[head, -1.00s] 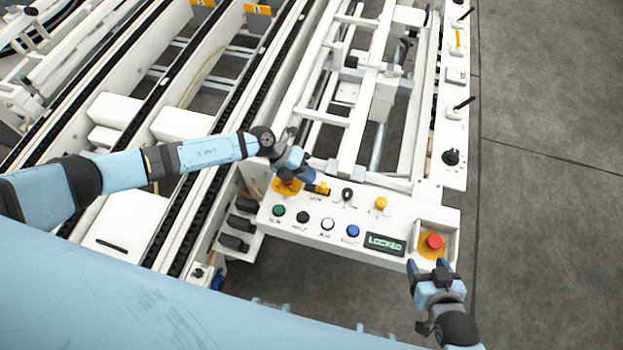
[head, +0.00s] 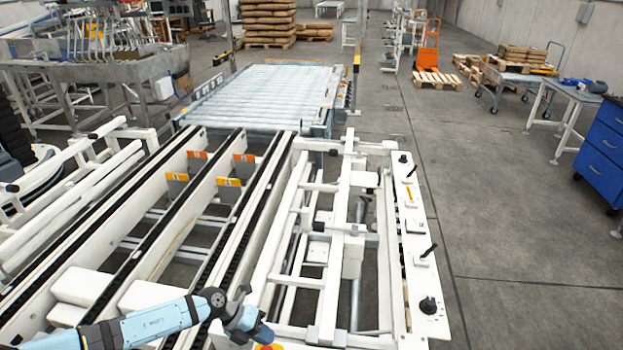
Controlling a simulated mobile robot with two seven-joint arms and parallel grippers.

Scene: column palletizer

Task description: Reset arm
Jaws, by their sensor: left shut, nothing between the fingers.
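My left gripper (head: 258,333) is shut and empty at the bottom of the head view, left of centre. It sits over the near end of the white machine frame (head: 325,310). Just below its fingertips, a bit of a yellow part (head: 270,347) of the control panel shows at the picture's bottom edge. I cannot tell whether the fingers touch it. The rest of the control panel, with its buttons and display, is out of view. My right gripper is out of view.
A black-belted conveyor (head: 130,235) lies left of the frame, leading to a roller conveyor (head: 262,95). A side rail (head: 418,250) carries black knobs and levers. Beyond stand stacked sacks (head: 270,20), an orange hand truck (head: 428,50) and a blue cabinet (head: 603,150).

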